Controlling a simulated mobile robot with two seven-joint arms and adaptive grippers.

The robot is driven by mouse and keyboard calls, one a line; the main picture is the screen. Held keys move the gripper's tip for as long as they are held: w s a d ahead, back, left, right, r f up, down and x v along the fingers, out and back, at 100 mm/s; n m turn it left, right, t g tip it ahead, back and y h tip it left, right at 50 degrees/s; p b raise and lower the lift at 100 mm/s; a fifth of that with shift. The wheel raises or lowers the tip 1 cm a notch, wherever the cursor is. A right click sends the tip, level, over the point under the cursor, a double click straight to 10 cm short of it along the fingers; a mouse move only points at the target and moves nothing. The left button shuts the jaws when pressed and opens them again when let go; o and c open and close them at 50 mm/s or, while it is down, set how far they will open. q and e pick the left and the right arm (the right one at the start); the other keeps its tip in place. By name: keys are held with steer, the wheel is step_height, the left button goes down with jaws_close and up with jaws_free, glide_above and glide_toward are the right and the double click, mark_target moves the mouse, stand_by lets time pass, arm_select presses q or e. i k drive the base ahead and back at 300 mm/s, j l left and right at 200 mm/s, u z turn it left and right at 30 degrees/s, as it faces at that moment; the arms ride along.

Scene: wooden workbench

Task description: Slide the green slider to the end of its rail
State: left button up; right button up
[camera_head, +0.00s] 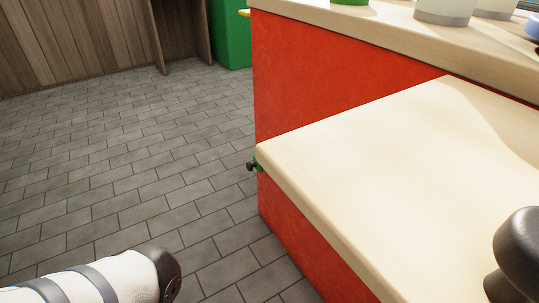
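No slider or rail is clearly recognizable. I cannot tell whether this is the green slider. My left arm, white with grey bands, comes in at the lower left over the floor and shows no fingers. Neither gripper is in view.
A dark rounded object (518,250) stands at the right edge, too cut off to identify. A raised shelf (390,30) holds white containers (444,10). Red panels (330,70) form the bench side. The lower worktop's middle and the grey tiled floor (120,170) are clear.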

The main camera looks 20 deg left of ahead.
mark_target(249, 166)
steer(key=i+j+z, duration=0.3)
steer(key=j, duration=0.25)
steer(key=i+j+z, duration=0.1)
steer(key=j+z, duration=0.25)
steer(key=j, duration=0.25)
steer(key=i+j+z, duration=0.15)
steer(key=j+z, duration=0.15)
steer(key=j, duration=0.35)
steer(key=j+z, duration=0.35)
steer(key=j, duration=0.3)
